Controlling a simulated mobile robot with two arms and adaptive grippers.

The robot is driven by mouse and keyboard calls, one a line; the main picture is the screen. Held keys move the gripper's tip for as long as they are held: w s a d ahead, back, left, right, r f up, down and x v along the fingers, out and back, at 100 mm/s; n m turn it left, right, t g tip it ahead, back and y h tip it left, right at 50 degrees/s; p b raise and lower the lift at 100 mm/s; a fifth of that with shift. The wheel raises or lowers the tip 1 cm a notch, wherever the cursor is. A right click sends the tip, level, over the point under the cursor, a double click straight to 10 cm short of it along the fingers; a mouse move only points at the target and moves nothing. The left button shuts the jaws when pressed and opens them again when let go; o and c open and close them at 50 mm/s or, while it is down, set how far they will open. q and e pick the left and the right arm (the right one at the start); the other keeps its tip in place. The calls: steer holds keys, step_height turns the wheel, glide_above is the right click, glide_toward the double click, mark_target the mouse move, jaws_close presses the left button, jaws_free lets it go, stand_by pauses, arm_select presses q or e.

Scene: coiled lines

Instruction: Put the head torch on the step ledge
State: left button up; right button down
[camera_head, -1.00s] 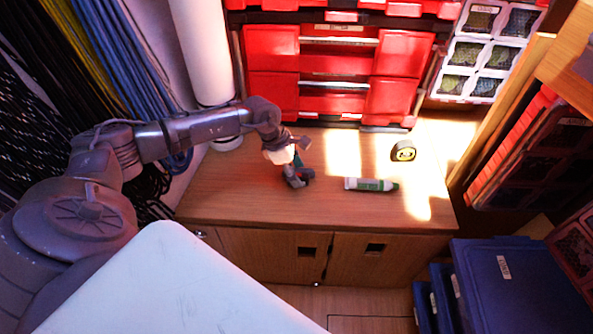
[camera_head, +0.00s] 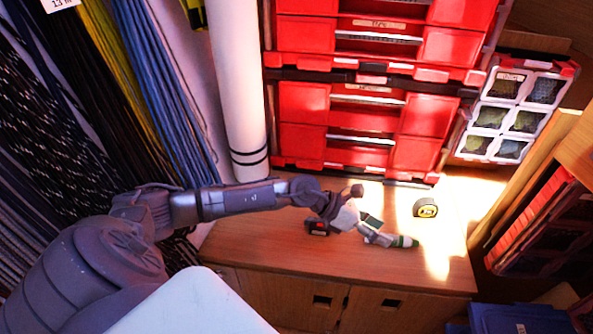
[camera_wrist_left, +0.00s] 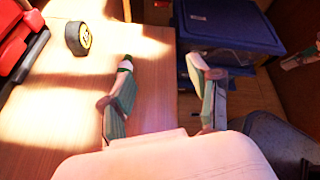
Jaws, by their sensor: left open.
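A small black and red object (camera_head: 318,228), which may be the head torch, sits on the wooden cabinet top, just left of and partly behind my left gripper in the head view. I cannot tell its details. My right gripper is not in view. I cannot tell which surface is the step ledge.
Red drawer units (camera_head: 365,125) line the back. Blue boxes (camera_wrist_left: 235,22) stand beyond the cabinet edge.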

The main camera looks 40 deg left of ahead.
arm_select(q)
steer(key=w+d+r+n+t, duration=0.1)
steer(key=d+r+n+t, duration=0.5)
steer(key=n, duration=0.5)
steer(key=s+a+f+n+y, duration=0.3)
steer(key=n+y, duration=0.1)
steer(key=n, duration=0.3)
steer(key=s+a+f+n+y, duration=0.2)
steer(key=a+f+n+y, duration=0.2)
steer(key=n, duration=0.4)
steer(key=s+a+f+n+y, duration=0.3)
steer(key=n, duration=0.5)
steer(key=shift+s+a+f+g+y, duration=0.3)
steer(key=shift+a+f+y, duration=0.1)
steer(key=s+f+n+g, duration=0.3)
steer(key=s+f+g, duration=0.1)
steer(key=s, duration=0.5)
steer(key=s+d+f+n+g+h, duration=0.1)
steer(key=s+f+n+g, duration=0.3)
steer(key=s, duration=0.5)
steer(key=shift+d, duration=0.3)
